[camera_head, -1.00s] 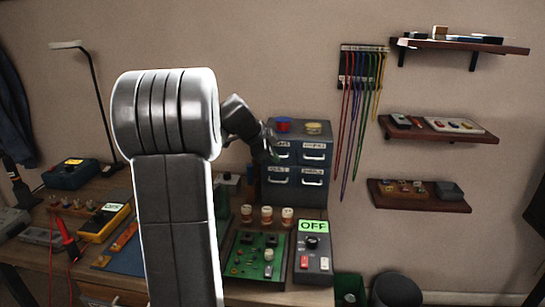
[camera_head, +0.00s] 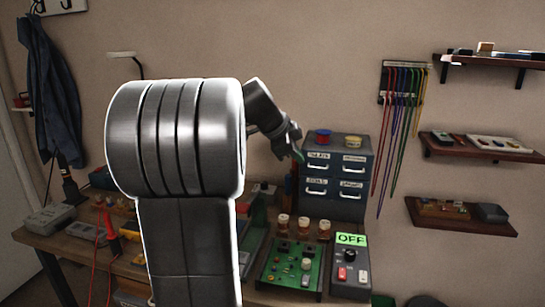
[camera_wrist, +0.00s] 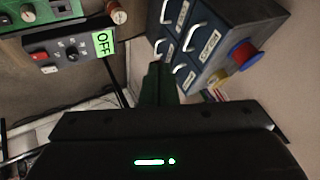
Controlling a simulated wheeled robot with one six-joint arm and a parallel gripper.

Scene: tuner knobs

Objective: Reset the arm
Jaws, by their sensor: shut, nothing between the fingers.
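My gripper (camera_head: 297,150) shows beyond my large grey arm link in the head view, raised in front of the left side of the drawer cabinet. In the wrist view its dark greenish fingers (camera_wrist: 157,84) are together with nothing between them. The grey-blue drawer cabinet (camera_head: 335,173) has labelled drawers with white handles; it also shows in the wrist view (camera_wrist: 225,25). A tuner box (camera_head: 350,270) with a green OFF display (camera_head: 351,240) stands on the bench. The same tuner box shows in the wrist view (camera_wrist: 65,48). My arm hides part of the bench.
A green circuit board (camera_head: 292,265) and small orange-and-white jars (camera_head: 303,226) sit left of the tuner box. Coloured cables (camera_head: 400,115) hang on the wall, with shelves (camera_head: 485,150) to the right. A grey meter (camera_head: 55,217) stands at the bench's left end.

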